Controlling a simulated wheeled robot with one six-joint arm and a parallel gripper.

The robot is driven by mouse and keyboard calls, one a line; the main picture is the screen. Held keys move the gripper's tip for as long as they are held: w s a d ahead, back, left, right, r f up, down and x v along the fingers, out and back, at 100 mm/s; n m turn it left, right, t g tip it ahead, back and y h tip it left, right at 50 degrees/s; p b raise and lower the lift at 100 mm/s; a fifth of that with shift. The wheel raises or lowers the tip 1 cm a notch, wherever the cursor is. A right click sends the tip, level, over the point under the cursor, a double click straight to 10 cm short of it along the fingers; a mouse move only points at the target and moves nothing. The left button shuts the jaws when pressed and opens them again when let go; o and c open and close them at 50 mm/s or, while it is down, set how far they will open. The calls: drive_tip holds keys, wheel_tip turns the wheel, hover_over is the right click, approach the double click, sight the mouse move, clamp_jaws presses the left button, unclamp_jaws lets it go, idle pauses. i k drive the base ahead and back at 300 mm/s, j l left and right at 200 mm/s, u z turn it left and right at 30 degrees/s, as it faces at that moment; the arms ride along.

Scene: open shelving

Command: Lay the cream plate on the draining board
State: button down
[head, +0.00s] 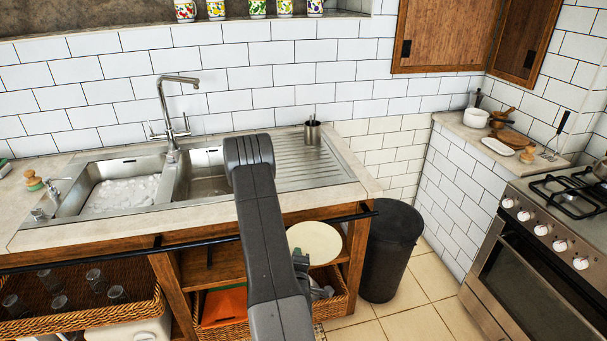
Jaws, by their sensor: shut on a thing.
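The cream plate (317,241) shows just right of my arm, in front of the cabinet below the counter's front edge. Its face is turned to the camera and my arm hides its left edge. My gripper (301,262) is mostly hidden behind my arm; the part that shows is at the plate's lower left edge, shut on it. The ribbed steel draining board (305,172) lies to the right of the sink basins, above and behind the plate. My arm covers part of its left side.
A steel cup (313,132) stands at the back of the draining board; the ribbed area before it is clear. A tall tap (168,115) rises behind the basins. A black rail (210,244) runs along the counter front. A dark bin (390,250) stands right of the cabinet.

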sight(287, 163)
drive_tip(key=z, duration=1.25)
drive_tip(key=j+z, duration=0.2)
drive_tip(key=j, duration=0.25)
drive_tip(key=k+j+z, duration=0.2)
drive_tip(key=j, duration=0.25)
drive_tip(key=k+j+z, duration=0.2)
drive_tip(key=j, duration=0.2)
drive_tip(key=i+j, duration=0.05)
drive_tip(key=i, duration=0.05)
